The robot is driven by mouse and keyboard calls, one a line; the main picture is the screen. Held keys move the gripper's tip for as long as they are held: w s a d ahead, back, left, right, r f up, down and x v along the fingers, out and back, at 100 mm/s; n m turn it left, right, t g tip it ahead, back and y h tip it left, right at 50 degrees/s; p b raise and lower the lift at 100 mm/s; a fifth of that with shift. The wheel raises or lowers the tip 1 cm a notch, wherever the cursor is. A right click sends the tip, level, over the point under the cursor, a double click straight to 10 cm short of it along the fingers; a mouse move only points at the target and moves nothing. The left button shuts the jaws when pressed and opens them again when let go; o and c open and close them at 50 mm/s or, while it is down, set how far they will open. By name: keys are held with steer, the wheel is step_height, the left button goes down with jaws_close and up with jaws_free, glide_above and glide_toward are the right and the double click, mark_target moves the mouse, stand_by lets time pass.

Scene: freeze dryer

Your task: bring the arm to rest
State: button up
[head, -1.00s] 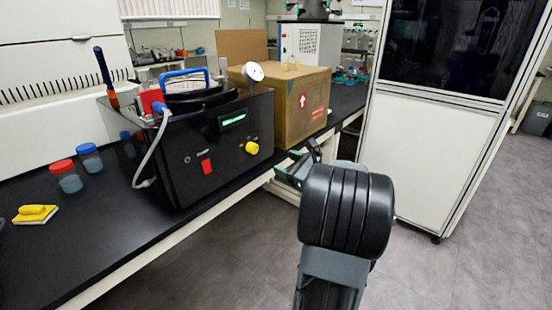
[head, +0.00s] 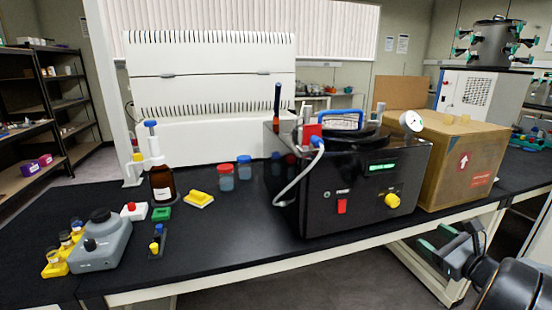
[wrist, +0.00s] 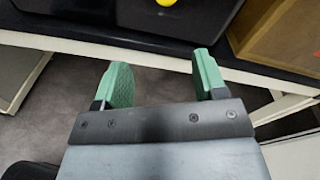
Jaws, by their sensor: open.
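My gripper (head: 438,240) is at the lower right of the head view, in front of the bench and below its top, under the cardboard box. Its two green fingers also show in the wrist view (wrist: 162,70), apart with nothing between them. Part of my dark arm fills the head view's lower right corner. The black freeze dryer (head: 365,190) stands on the bench, up and left of my gripper. Its lower front and yellow knob (wrist: 166,2) show at the top of the wrist view.
The cardboard box (head: 460,160) stands right of the freeze dryer. The bench's front edge (head: 250,267) and pale frame are close to my gripper. Red-lidded (head: 226,178) and blue-lidded (head: 244,167) jars, a brown bottle (head: 162,184) and a grey mixer (head: 100,242) stand left.

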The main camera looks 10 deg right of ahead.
steer(key=s+a+f+n+g+y, duration=0.1)
steer(key=s+a+f+n+g, duration=0.1)
steer(key=a+f+n+g, duration=0.25)
steer(key=s+a+r+n+g+p, duration=0.1)
steer(key=s+a+n+g+p, duration=0.4)
steer(key=a+n+g+p, duration=0.45)
steer(key=s+a+r+n+h+p, duration=0.2)
steer(key=a+r+n+p, duration=0.3)
steer(key=a+r+n, duration=0.2)
steer(key=s+a+r+n+h+p, duration=0.2)
steer(key=a+r+n+p, duration=0.4)
steer(key=a+r+n, duration=0.2)
steer(key=shift+a+r+t+p, duration=0.2)
steer(key=shift+r+t+p, duration=0.15)
steer(key=shift+r, duration=0.7)
